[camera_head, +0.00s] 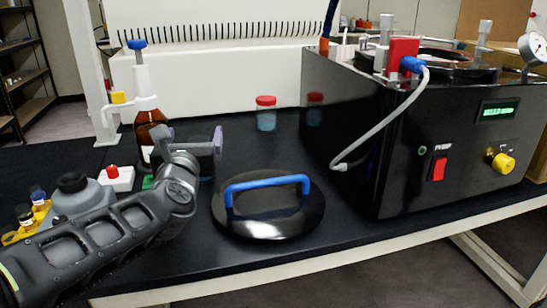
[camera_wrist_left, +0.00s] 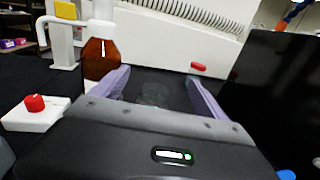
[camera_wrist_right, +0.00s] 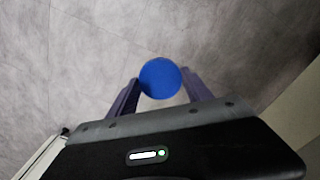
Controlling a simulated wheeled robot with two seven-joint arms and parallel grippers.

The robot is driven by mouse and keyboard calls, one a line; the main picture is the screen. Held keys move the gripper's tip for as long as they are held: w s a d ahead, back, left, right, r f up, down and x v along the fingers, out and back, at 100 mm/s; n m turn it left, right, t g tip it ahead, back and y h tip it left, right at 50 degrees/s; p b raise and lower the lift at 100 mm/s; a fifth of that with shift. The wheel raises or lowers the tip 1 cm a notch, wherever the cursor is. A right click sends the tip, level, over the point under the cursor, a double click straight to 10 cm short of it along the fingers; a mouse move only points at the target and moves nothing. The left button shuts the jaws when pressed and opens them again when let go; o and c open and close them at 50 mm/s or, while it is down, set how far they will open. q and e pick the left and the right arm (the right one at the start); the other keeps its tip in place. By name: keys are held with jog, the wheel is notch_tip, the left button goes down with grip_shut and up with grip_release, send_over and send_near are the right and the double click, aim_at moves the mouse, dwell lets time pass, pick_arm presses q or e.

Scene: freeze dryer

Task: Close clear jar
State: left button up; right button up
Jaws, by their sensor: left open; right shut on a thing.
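A clear jar (camera_wrist_left: 155,90) stands on the black table between the spread fingers of my left gripper (camera_wrist_left: 158,78). It is faint and see-through, and no lid shows on it. In the head view my left gripper (camera_head: 194,139) is open around the jar (camera_head: 207,170), whose lower part is partly hidden by the gripper. I cannot tell whether the fingers touch it. In the right wrist view my right gripper (camera_wrist_right: 160,85) is shut on a round blue lid (camera_wrist_right: 160,77), held above the grey floor. The right gripper is outside the head view.
A red-lidded jar (camera_head: 266,113) stands farther back. A black lid with a blue handle (camera_head: 268,205) lies at the front. The black freeze dryer (camera_head: 400,130) fills the right side. A brown bottle (camera_head: 151,125) and a white box with a red knob (camera_head: 116,178) stand left.

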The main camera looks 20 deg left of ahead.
pick_arm(q)
jog(key=b, duration=0.3)
send_over(202, 184)
jog(key=s, duration=0.1)
jog(key=f, duration=0.7)
jog(key=shift+s+d, duration=0.2)
jog(key=shift+d, duration=0.05)
jog(key=shift+w+a+f, duration=0.1)
jog(key=shift+w, duration=0.15)
jog(key=shift+w+a, duration=0.25)
jog(key=shift+w, duration=0.25)
jog(key=shift+w, duration=0.1)
jog(key=x, duration=0.5)
jog(key=shift+w+a, duration=0.2)
jog(key=shift+w, duration=0.1)
jog(key=c, duration=1.7)
